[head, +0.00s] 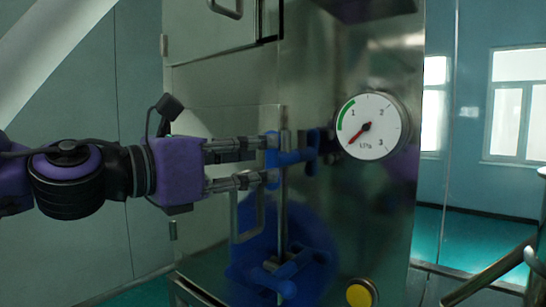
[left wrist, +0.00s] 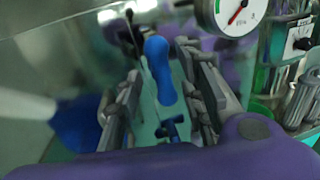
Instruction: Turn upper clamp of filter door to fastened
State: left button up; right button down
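The upper clamp (head: 292,150) of the filter door is blue and sits on a vertical rod at the door's edge, in the middle of the head view. Its rounded blue handle (left wrist: 160,65) shows in the left wrist view. My left gripper (head: 270,160) comes in from the left with its fingers apart. In the left wrist view the handle lies between the two open fingers (left wrist: 160,92), with gaps visible on both sides. The filter door (head: 215,195) is metal with a bar handle. A lower blue clamp (head: 278,274) sits further down the rod. My right gripper is not in view.
A round pressure gauge (head: 370,125) protrudes from the metal housing right of the upper clamp. A yellow knob (head: 361,293) is low on the housing. Metal pipes (head: 490,272) stand at the lower right. Another bar handle (head: 226,8) is above.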

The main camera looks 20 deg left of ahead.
aim_at(266, 158)
pick_arm(q)
jog(key=shift+w+d+f+b, duration=0.3)
jog(key=shift+w+d+b, duration=0.15)
jog(key=shift+w, duration=0.3)
jog(key=shift+b+x, duration=0.75)
jog(key=shift+x, duration=0.15)
jog(key=shift+w+d+r, duration=0.1)
jog(key=shift+w+d, duration=0.05)
jog(key=shift+w, duration=0.1)
jog(key=shift+d+r, duration=0.1)
jog(key=shift+r, duration=0.05)
jog(key=shift+c, duration=0.5)
grip_shut()
